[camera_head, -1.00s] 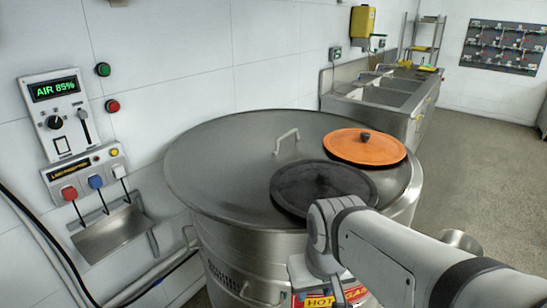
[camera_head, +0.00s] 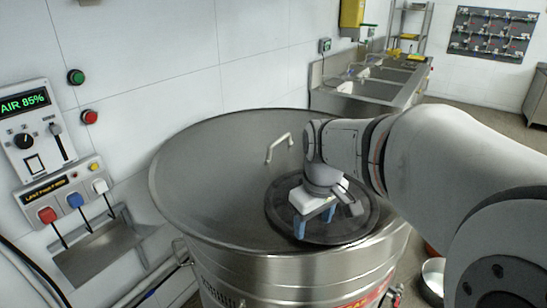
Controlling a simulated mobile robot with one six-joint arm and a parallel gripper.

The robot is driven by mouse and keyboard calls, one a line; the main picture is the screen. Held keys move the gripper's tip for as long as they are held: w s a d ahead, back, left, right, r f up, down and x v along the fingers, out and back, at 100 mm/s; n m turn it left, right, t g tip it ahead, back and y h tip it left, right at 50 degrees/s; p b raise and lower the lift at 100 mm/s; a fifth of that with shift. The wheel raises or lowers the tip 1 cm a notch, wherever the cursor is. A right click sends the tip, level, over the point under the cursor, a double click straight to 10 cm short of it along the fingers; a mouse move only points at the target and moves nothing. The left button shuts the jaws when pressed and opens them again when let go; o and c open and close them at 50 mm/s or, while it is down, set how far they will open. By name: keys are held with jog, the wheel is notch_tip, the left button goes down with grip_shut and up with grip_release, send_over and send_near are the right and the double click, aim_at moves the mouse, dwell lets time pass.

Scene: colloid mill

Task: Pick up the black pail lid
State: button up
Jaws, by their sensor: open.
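The black pail lid (camera_head: 347,229) is a dark round disc lying flat on the right front part of the large round steel vessel top (camera_head: 205,180). My gripper (camera_head: 315,222) is over the lid, pointing down, with its two blue fingers spread. The fingertips show against the lid's near left part. I cannot tell whether they touch it. The gripper holds nothing that I can see. My gripper and wrist hide part of the lid's middle and far side.
A bent metal handle (camera_head: 279,147) rises from the vessel top behind the lid. A wall control panel (camera_head: 32,135) and a small metal tray (camera_head: 100,250) are at the left. Steel sinks (camera_head: 365,85) stand behind. My arm covers much of the right side.

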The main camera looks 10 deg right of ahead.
jog(key=w+d+r+n+p, duration=0.1)
jog(key=w+d+n, duration=0.1)
jog(key=w, duration=0.2)
jog(key=w+d+r+n+g+p, duration=0.1)
jog(key=w+d+r+n+p, duration=0.1)
jog(key=w, duration=0.2)
jog(key=w+d+r+n+p, duration=0.1)
jog(key=w+d+r+n, duration=0.1)
jog(key=w+d, duration=0.1)
jog(key=shift+w+r, duration=0.15)
jog(key=shift+w, duration=0.55)
jog(key=shift+w+d, duration=0.3)
jog(key=shift+w, duration=0.05)
jog(key=f, duration=0.2)
jog(key=f+p, duration=0.1)
jog(key=f, duration=0.2)
jog(key=w+f+p, duration=0.1)
jog(key=f, duration=0.2)
jog(key=shift+s, duration=0.1)
jog(key=shift+r+n, duration=0.1)
jog(key=shift+n, duration=0.2)
jog(key=c, duration=1.3)
